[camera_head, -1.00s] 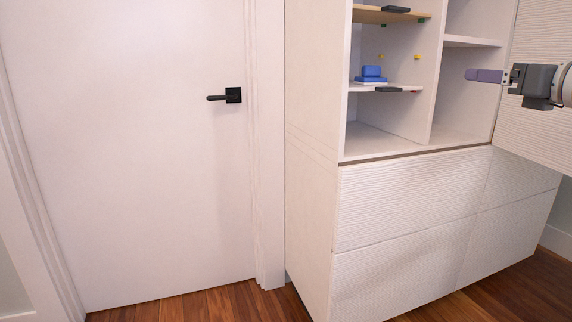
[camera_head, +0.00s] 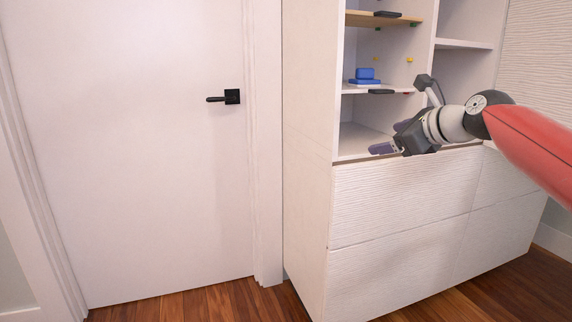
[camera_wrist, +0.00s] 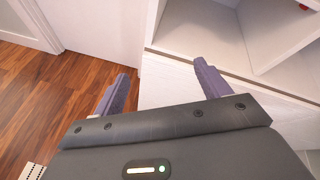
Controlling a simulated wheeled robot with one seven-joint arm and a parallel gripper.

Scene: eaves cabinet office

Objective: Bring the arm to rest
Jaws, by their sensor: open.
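My gripper (camera_head: 388,139) is in front of the white cabinet (camera_head: 404,197), near the front edge of its lowest open shelf in the head view. In the wrist view my gripper (camera_wrist: 160,90) shows its two purple-grey fingers spread apart with nothing between them. The upper face of a cabinet drawer front and the open compartments lie just beyond the fingers. My arm reaches in from the right and hides part of the cabinet's right side.
A blue object (camera_head: 365,75) sits on the middle shelf, with a black item (camera_head: 381,92) at its edge. A textured cabinet door (camera_head: 535,60) stands open at the right. A white door (camera_head: 150,150) with a black handle (camera_head: 232,97) is on the left. Wooden floor (camera_head: 200,302) is clear.

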